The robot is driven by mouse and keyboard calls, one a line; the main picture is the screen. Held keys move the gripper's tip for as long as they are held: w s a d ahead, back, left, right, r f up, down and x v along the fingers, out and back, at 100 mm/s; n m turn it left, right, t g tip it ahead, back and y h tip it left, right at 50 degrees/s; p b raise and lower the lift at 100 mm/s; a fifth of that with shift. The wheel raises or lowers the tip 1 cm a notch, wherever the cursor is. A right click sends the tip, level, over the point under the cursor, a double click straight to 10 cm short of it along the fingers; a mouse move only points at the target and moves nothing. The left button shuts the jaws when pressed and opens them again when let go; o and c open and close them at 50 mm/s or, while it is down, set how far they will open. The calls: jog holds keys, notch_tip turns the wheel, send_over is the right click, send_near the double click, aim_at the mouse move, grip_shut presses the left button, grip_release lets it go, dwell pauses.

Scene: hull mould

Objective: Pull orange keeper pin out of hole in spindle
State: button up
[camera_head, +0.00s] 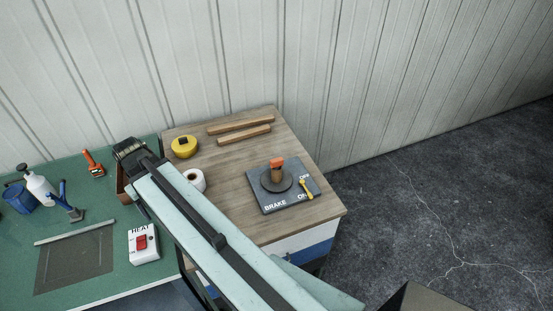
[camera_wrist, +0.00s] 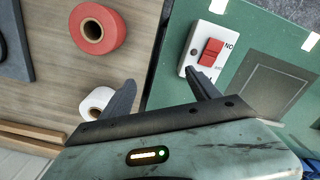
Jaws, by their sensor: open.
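The orange keeper pin (camera_head: 277,162) shows at the top of a brown spindle (camera_head: 277,175) in the head view. The spindle stands upright on a round dark base on the grey BRAKE plate (camera_head: 258,200). How deep the pin sits in its hole is too small to tell. In the wrist view only an edge of a dark grey plate (camera_wrist: 15,42) shows at the far left; pin and spindle are out of that view. My gripper (camera_wrist: 160,88) is open and empty, above the seam between the wooden and green tops, well left of the spindle in the head view.
A yellow lever (camera_head: 306,189) sits on the plate beside the spindle. A white roll (camera_head: 194,179), yellow tape measure (camera_head: 185,146) and two wooden strips (camera_head: 243,133) lie on the wooden top. A red roll (camera_wrist: 97,27) shows in the wrist view. The HEAT switch box (camera_head: 143,243) is left of my arm.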

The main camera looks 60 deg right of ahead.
jog(key=s+d+r+m+p, duration=0.1)
jog(key=s+d+r, duration=0.15)
jog(key=d, duration=0.65)
jog(key=s+d+r+m+p, duration=0.1)
jog(key=s+d+m+p, duration=0.15)
jog(key=d, duration=0.65)
notch_tip(320, 180, up, 3)
jog(key=m+p, duration=0.2)
send_over(277, 160)
jog(key=shift+s+r, duration=0.1)
jog(key=shift+r, duration=0.05)
notch_tip(277, 160, down, 8)
jog(key=b, duration=0.8)
jog(key=shift+c, duration=0.3)
jog(key=c, duration=1.4)
jog(key=shift+o, duration=0.2)
jog(key=shift+r, duration=0.15)
notch_tip(277, 160, up, 13)
jog(key=p, duration=1.3)
